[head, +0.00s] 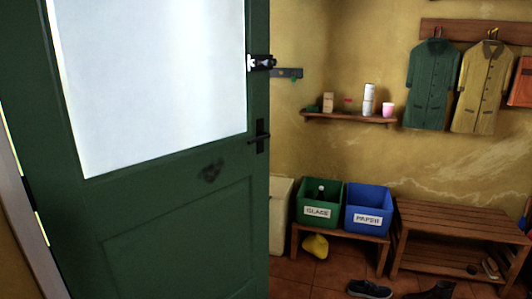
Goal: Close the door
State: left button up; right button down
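A green door (180,230) with a large pale window pane (150,80) fills the left half of the head view. It stands open, its hinged edge at the left by the door frame (22,215) and its free edge near the middle. A black handle (259,138) sits near the free edge, with a latch (261,62) above it. Neither of my grippers is in view.
Beyond the door, a green bin (319,210) and a blue bin (368,216) stand on a low wooden bench. A slatted bench (455,222) is to the right. Shoes (370,289) lie on the tiled floor. Coats (432,85) hang beside a small shelf (350,118).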

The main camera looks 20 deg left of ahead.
aim_at(192, 223)
jog(key=u, duration=0.55)
jog(key=i, duration=1.95)
jog(key=u, duration=0.6)
